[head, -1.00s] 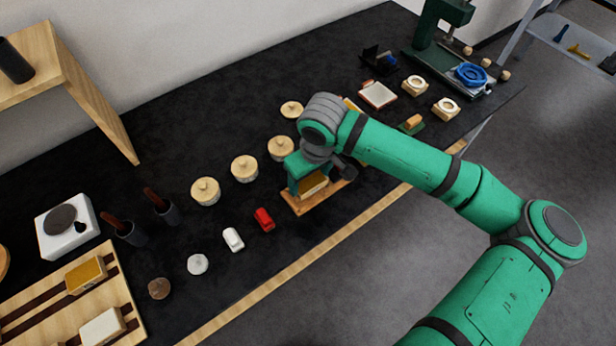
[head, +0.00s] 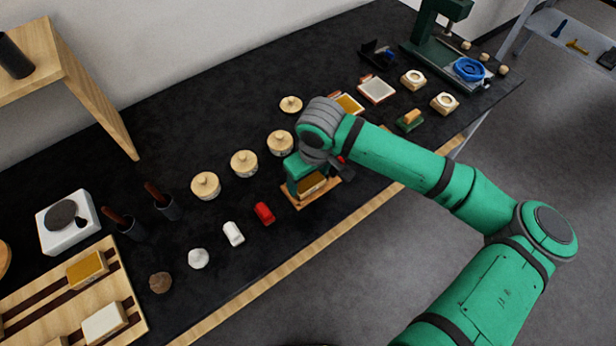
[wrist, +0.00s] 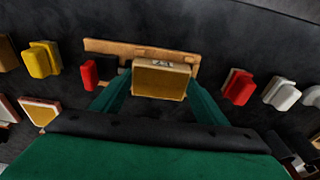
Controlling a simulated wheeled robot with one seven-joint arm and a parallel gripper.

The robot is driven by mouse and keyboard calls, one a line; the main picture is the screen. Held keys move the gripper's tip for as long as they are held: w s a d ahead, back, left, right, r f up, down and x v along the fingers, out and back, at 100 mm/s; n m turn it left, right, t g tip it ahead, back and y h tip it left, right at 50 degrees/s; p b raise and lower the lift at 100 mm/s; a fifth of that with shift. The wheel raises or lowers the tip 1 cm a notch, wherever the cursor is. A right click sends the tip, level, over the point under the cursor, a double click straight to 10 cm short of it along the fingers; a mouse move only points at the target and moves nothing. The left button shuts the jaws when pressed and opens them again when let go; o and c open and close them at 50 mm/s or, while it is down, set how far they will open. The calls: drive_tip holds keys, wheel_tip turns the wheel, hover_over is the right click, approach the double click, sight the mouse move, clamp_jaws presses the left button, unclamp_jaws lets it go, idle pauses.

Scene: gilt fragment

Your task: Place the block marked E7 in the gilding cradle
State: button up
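The block (wrist: 160,80) has a gold front face and a small dark mark on its pale upper edge; the mark is too small to read surely. My gripper (wrist: 160,98) has one green finger close against each side of it and looks shut on it. The wooden gilding cradle (wrist: 105,46) lies directly under and behind the block. In the head view my gripper (head: 305,178) is over the cradle (head: 300,203), with the block (head: 312,184) low at it. Whether the block's underside rests fully on the cradle is hidden.
A red piece (head: 264,213) and a white piece (head: 233,233) lie left of the cradle. Lidded round pots (head: 244,164) stand behind. A wooden rack (head: 128,290) with other blocks is at lower left. The table's wooden front edge (head: 270,285) is close in front.

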sight(312, 186)
drive_tip(key=shift+o, duration=0.9)
drive_tip(key=shift+f, duration=0.3)
drive_tip(key=shift+w+r, duration=0.1)
drive_tip(key=shift+r, duration=0.35)
wheel_tip(312, 186, up, 12)
drive_tip(key=s, duration=0.1)
drive_tip(key=shift+s+d+r, duration=0.2)
drive_tip(key=shift+d, duration=0.25)
drive_tip(key=shift+s+d, duration=0.1)
